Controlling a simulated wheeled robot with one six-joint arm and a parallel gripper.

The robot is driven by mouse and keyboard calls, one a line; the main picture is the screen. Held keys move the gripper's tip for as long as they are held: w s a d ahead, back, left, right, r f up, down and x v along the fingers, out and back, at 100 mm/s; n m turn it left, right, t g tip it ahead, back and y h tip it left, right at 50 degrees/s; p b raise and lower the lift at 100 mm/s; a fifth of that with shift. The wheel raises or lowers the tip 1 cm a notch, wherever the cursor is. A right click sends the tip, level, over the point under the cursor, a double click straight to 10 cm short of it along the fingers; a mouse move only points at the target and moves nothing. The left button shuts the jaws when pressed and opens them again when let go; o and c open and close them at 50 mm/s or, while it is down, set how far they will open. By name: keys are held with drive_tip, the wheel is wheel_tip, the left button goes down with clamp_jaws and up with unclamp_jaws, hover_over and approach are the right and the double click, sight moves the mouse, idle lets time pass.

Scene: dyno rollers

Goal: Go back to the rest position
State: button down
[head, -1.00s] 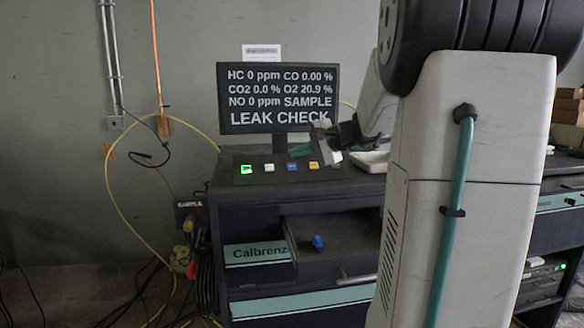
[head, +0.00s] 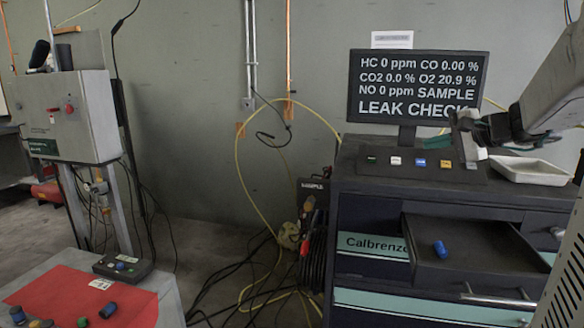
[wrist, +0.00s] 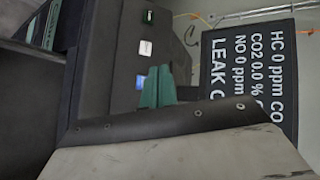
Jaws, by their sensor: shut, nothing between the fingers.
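My gripper (head: 434,142) is over the analyser's button panel, in front of the lower edge of the monitor (head: 418,88). Its teal fingers point left in the head view, and they show closed together in the wrist view (wrist: 158,88). Nothing is held. The button panel (head: 410,170) has a row of green, white, blue and yellow buttons. The green button (wrist: 149,16) and white button (wrist: 145,48) show in the wrist view. The monitor reads LEAK CHECK. My arm comes in from the right edge.
The dark cabinet (head: 355,205) has an open drawer (head: 480,262) with a blue item (head: 440,249) in it. A white tray (head: 530,170) lies on the cabinet top. A red mat (head: 60,290) with small parts is at lower left. Cables and hoses lie on the floor between.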

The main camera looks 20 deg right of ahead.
drive_tip(key=s+a+f+n+g+y, duration=0.1)
drive_tip(key=s+a+f+n+g, duration=0.25)
drive_tip(key=s+a+f, duration=0.4)
drive_tip(key=s+a+f+n+g, duration=0.3)
drive_tip(key=s+a+f+g, duration=0.15)
drive_tip(key=a, duration=0.55)
drive_tip(key=s+a+f+n+g+h, duration=0.3)
drive_tip(key=s+a+n, duration=0.6)
drive_tip(key=s+a, duration=0.3)
drive_tip(key=shift+s+a+g+h, duration=0.25)
drive_tip(key=shift+s+g+h, duration=0.05)
drive_tip(key=shift+s+h, duration=0.35)
